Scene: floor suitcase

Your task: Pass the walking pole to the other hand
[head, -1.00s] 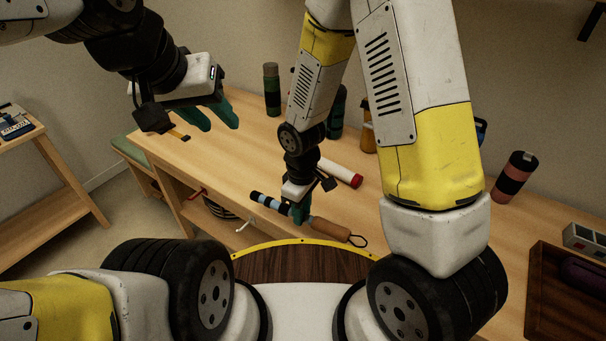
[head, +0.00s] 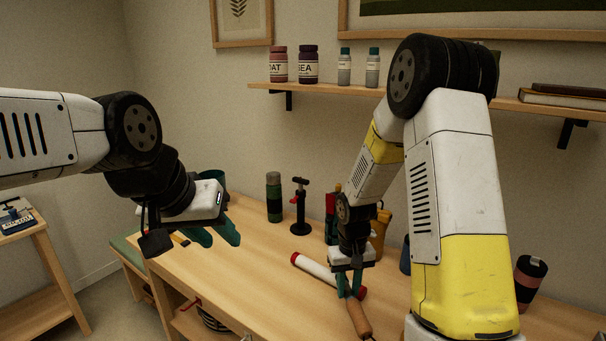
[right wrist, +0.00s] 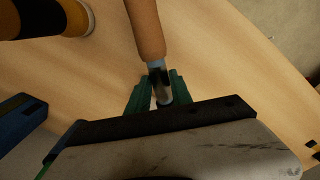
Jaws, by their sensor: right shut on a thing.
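The walking pole's brown cork-like handle (head: 359,318) shows in the head view, slanting down and to the right from my right gripper (head: 350,284). My right gripper is shut on the pole just beyond the handle. In the right wrist view the handle (right wrist: 146,28) extends up from between the green fingers (right wrist: 158,92), with a short grey and dark piece of shaft between them. The rest of the shaft is hidden. My left gripper (head: 214,236) is empty, its green fingers apart, to the left of the pole and well away from it.
A white tube with red caps (head: 315,267) lies on the wooden table (head: 265,275) beside my right gripper. A green-black flask (head: 274,197) and a black pump (head: 300,208) stand behind. A dark red-banded cylinder (head: 529,281) stands at right. The table between my grippers is largely clear.

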